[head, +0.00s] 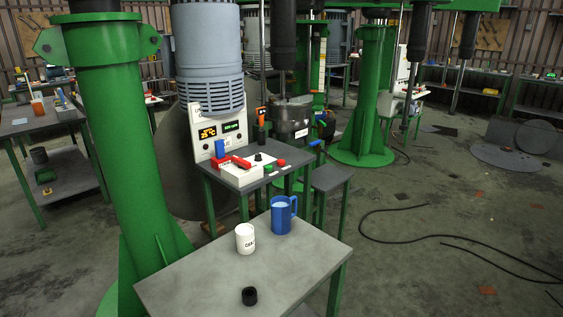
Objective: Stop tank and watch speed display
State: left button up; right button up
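A white control panel (201,150) stands on the small grey table behind the front table, below a large grey ribbed motor (207,45). It carries an orange lit display (207,133) that seems to read 25 °C. Beside it is a green lit display (230,127), whose small text I cannot read surely. A white control box (242,172) lies in front of the panel, with a red part on top, a green button (268,169) and a red button (281,163) near it. I cannot tell which thing is the tank. Neither gripper is in view.
A thick green column (110,130) stands at left. Black cables (400,241) lie on the floor at right.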

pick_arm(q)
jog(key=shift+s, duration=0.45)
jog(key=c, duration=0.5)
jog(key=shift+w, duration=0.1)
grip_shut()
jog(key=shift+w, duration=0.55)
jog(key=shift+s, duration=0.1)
